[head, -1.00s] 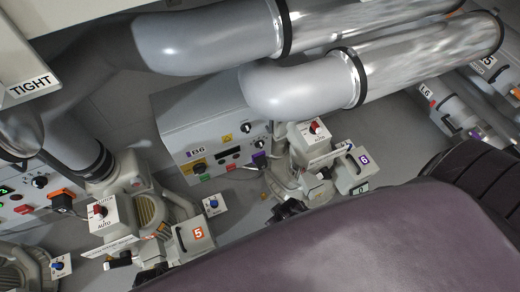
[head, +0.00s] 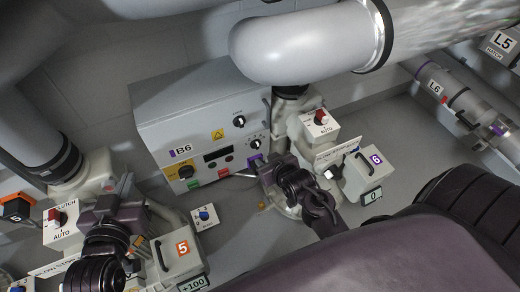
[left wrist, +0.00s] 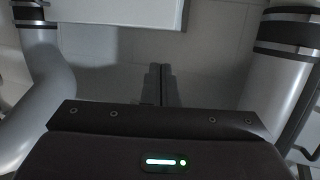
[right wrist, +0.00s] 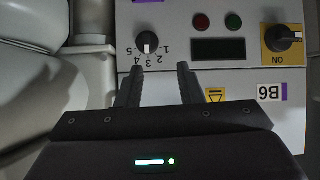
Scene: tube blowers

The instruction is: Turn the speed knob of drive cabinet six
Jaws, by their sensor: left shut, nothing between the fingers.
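Drive cabinet six is the grey box marked B6 (head: 205,120) in the middle of the head view. In the right wrist view the panel is upside down, and this knob (right wrist: 147,42) is just beyond the left fingertip, with no visible contact. My right gripper (right wrist: 160,67) is open and empty, facing the panel. My left gripper (head: 132,212) is at the lower left by unit 5; its fingers (left wrist: 159,75) are closed together, holding nothing.
A second black knob (head: 239,121), a yellow ON switch (right wrist: 283,38) and small buttons share the panel. A large grey duct (head: 290,45) hangs above the cabinet. Unit 6 (head: 372,172) and a red-knob AUTO box (head: 319,124) stand right of the cabinet; unit 5 (head: 182,258) stands lower left.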

